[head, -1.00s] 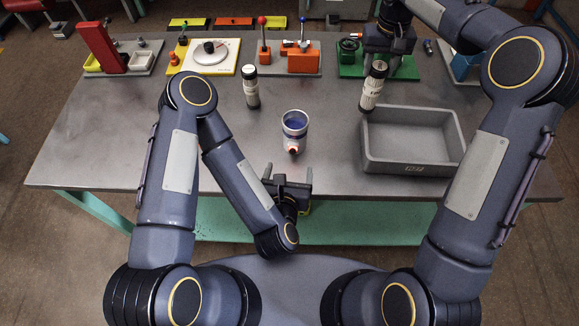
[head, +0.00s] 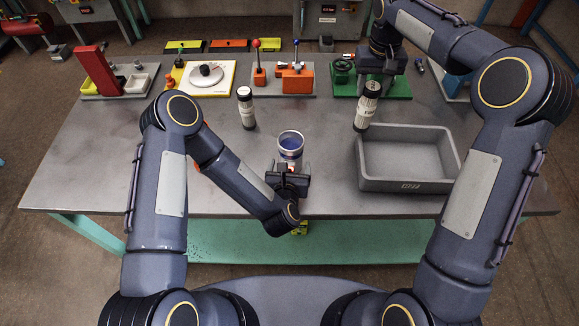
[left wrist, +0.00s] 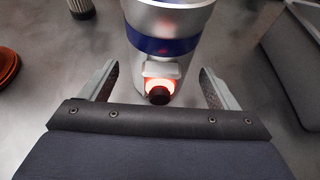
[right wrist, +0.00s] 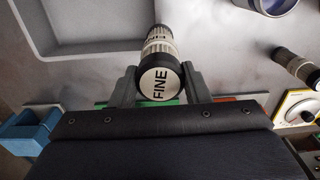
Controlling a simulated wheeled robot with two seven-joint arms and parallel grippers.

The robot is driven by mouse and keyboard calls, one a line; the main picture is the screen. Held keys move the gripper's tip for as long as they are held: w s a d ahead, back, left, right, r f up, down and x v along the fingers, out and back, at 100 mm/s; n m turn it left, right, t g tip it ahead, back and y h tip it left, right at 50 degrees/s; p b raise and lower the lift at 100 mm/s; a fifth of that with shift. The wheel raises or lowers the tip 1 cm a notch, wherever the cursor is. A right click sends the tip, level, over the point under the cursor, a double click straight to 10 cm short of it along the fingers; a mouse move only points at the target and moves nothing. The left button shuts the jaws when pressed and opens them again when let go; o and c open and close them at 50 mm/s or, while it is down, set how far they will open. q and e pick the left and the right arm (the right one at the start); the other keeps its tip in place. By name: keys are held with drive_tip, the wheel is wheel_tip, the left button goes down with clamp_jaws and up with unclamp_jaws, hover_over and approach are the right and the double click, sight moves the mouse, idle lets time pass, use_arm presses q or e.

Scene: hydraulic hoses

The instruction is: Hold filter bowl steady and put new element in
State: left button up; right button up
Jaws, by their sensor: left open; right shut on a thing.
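The filter bowl (head: 290,143) is a silver cup with a blue band and an open, bluish inside. It stands upright on the table. My left gripper (head: 287,168) is open at its near side. In the left wrist view the fingers lie left and right of the bowl's lower body (left wrist: 165,22), with a glowing red-orange fitting (left wrist: 159,88) between them. My right gripper (right wrist: 158,75) is shut on a white filter element with a black cap marked FINE (right wrist: 158,88). This element (head: 365,110) is upright behind the grey tray; whether it touches the table is unclear.
A second white element with black ends (head: 246,108) stands left of the bowl. The empty grey tray (head: 405,186) is at the right. Fixtures, including an orange block (head: 294,80) and a green base (head: 395,88), line the back.

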use_arm(q)
drive_tip(key=c, duration=1.1)
drive_tip(key=shift+c, duration=0.2)
